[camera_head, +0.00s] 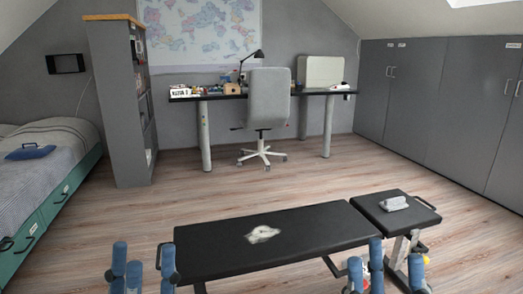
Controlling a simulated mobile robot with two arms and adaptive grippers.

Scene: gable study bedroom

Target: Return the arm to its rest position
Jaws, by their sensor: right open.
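My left gripper (145,266) is at the bottom left, its blue fingers standing apart with nothing seen between them. My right gripper (395,268) is at the bottom right, in front of the bench's right part, with its blue fingers apart and empty. Both grippers are cut off by the lower edge of the picture, and most of my arms are out of view. A black padded bench (200,245) lies just beyond the grippers.
A pale flat patch (263,234) is on the bench. Behind are open wood floor (230,192), a desk chair (267,100), a bed (60,170) at left and grey cupboards (450,95) at right.

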